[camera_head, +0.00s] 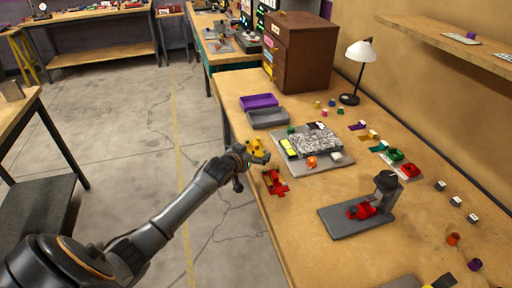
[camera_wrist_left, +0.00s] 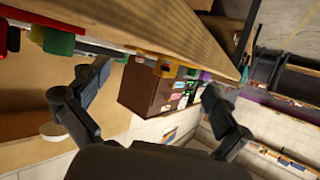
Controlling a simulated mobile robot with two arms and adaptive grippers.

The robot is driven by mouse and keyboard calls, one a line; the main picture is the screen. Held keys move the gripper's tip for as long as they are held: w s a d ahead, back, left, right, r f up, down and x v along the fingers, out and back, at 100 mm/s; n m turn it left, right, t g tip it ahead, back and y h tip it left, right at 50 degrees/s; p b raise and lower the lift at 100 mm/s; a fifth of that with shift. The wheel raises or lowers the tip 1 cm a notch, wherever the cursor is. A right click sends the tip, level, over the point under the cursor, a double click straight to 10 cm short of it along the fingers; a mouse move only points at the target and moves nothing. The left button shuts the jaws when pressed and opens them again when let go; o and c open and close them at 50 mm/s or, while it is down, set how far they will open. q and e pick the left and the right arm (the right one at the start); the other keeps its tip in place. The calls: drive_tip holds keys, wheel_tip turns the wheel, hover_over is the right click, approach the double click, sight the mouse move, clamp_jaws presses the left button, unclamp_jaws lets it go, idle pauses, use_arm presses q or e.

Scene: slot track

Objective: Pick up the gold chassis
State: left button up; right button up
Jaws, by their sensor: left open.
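The gold chassis (camera_head: 256,144) is a small yellow piece near the table's left edge, just behind my left gripper in the head view. In the left wrist view a yellow piece (camera_wrist_left: 163,69) shows at the table edge, between the fingers in the picture but beyond them. My left gripper (camera_head: 253,168) is at the table's left edge with its fingers apart and nothing between them; its spread fingers also show in the left wrist view (camera_wrist_left: 155,103). The gripper hides part of the table edge around the chassis. My right gripper is not in view.
A red chassis (camera_head: 275,182) lies at the table edge beside the gripper. A grey board (camera_head: 330,162) with a speckled block, purple (camera_head: 259,101) and grey trays (camera_head: 268,118), and a grey stand (camera_head: 345,222) holding a red piece are on the table (camera_head: 290,225).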

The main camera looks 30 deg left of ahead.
use_arm(q)
drive_tip(key=shift+x, duration=0.9)
drive_tip(key=shift+s, duration=0.1)
